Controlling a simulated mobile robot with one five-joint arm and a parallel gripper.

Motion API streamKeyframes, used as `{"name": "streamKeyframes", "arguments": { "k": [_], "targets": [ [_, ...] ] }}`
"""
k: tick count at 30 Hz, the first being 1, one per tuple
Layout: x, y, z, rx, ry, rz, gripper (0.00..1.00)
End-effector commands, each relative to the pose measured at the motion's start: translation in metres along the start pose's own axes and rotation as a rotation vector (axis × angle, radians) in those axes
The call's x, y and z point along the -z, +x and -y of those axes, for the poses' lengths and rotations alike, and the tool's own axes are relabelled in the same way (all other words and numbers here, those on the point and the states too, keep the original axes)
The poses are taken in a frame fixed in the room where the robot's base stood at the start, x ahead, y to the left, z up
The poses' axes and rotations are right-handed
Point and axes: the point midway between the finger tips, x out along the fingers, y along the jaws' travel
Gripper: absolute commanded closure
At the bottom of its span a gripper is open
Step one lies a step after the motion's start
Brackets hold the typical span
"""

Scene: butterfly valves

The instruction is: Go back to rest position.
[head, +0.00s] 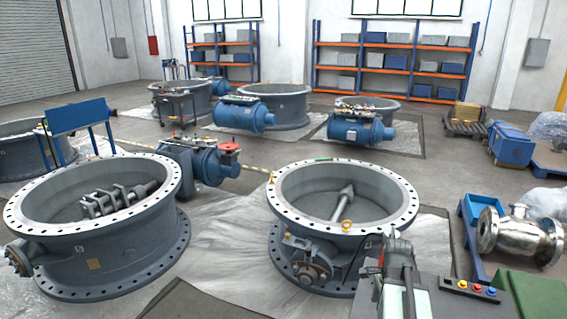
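A dark grey jointed part (397,262) rises at the bottom of the head view, right of centre, and looks like part of an arm. It overlaps the lower right side of the nearer right valve ring. I cannot make out any gripper fingers on it, nor whether they are open or shut. Nothing is visibly held there. The large valve ring on the right (290,240) has a bolt-hole flange and a shaft inside it. The large valve ring on the left (100,245) has a linkage inside. Both lie flat on sheeting.
A grey panel with coloured buttons (470,286) and a green box (535,297) are at the lower right. A shiny metal pipe fitting (520,236) lies near the right edge. A blue actuator (205,162) stands between the rings. Grey floor (440,175) is open beyond the right ring.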

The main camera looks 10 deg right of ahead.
Motion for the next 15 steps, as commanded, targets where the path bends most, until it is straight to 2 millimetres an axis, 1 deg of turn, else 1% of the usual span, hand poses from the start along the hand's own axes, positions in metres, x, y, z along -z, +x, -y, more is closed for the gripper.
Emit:
{"name": "streamKeyframes", "arguments": {
  "k": [1, 2, 3, 5, 6, 8, 9, 11, 12, 14, 15],
  "targets": [
    [-0.042, -0.007, 0.011, 0.0, -0.11, 0.0, 0.02],
    [-0.064, -0.009, 0.016, 0.0, -0.179, 0.0, 0.02],
    [-0.093, -0.011, 0.021, 0.0, -0.274, 0.0, 0.02],
    [-0.131, -0.014, 0.025, 0.0, -0.416, 0.0, 0.02],
    [-0.155, -0.016, 0.026, 0.0, -0.511, 0.0, 0.02],
    [-0.188, -0.018, 0.026, 0.0, -0.656, 0.001, 0.02],
    [-0.209, -0.02, 0.024, 0.0, -0.756, 0.001, 0.02],
    [-0.239, -0.022, 0.02, 0.0, -0.922, 0.001, 0.02],
    [-0.256, -0.024, 0.016, 0.0, -1.04, 0.001, 0.02],
    [-0.268, -0.024, 0.013, 0.0, -1.191, 0.001, 0.02],
    [-0.269, -0.023, 0.011, 0.0, -1.272, 0.001, 0.02]
  ]
}}
